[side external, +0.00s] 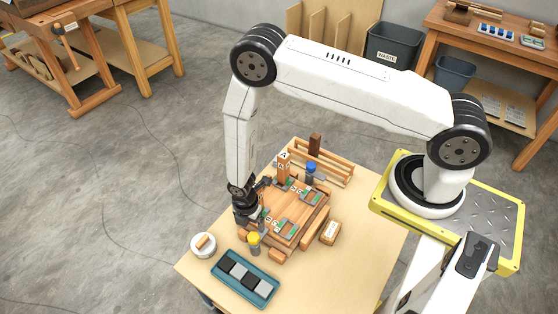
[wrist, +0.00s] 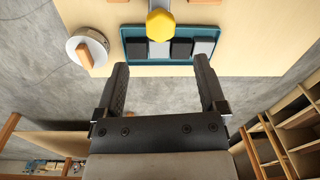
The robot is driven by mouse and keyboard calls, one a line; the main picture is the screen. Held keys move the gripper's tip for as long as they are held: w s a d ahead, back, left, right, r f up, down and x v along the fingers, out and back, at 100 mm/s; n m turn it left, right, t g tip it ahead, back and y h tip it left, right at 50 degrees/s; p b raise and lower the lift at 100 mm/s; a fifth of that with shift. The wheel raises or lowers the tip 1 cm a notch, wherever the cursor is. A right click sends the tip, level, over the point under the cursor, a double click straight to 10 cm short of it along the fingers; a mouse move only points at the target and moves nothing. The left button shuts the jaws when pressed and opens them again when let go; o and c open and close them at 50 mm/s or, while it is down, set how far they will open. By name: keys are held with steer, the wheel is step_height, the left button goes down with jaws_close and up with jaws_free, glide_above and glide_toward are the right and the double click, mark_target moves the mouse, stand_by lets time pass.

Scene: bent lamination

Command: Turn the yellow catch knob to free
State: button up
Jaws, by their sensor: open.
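The yellow catch knob (side external: 253,238) stands on a grey post at the front edge of the wooden fixture (side external: 275,205). In the wrist view the yellow knob (wrist: 161,25) is at the top centre, with a hexagonal-looking top. My gripper (wrist: 160,82) is open and empty, and its two fingers point toward the knob with a gap between them and it. In the side view my gripper (side external: 252,220) is low over the fixture's left front corner, close to the knob. Its fingertips are hard to make out there.
A blue knob (side external: 310,167) and a post marked A (side external: 283,166) stand at the fixture's back. A teal tray (side external: 244,295) of dark and grey blocks lies in front. A white round dish (side external: 203,250) holds a wooden piece. A small wooden box (side external: 330,232) sits right.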

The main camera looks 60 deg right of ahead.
mark_target(253, 236)
steer(key=shift+s+d+f, duration=0.1)
steer(key=shift+s+f, duration=0.05)
steer(key=shift+f, duration=3.65)
jaws_close()
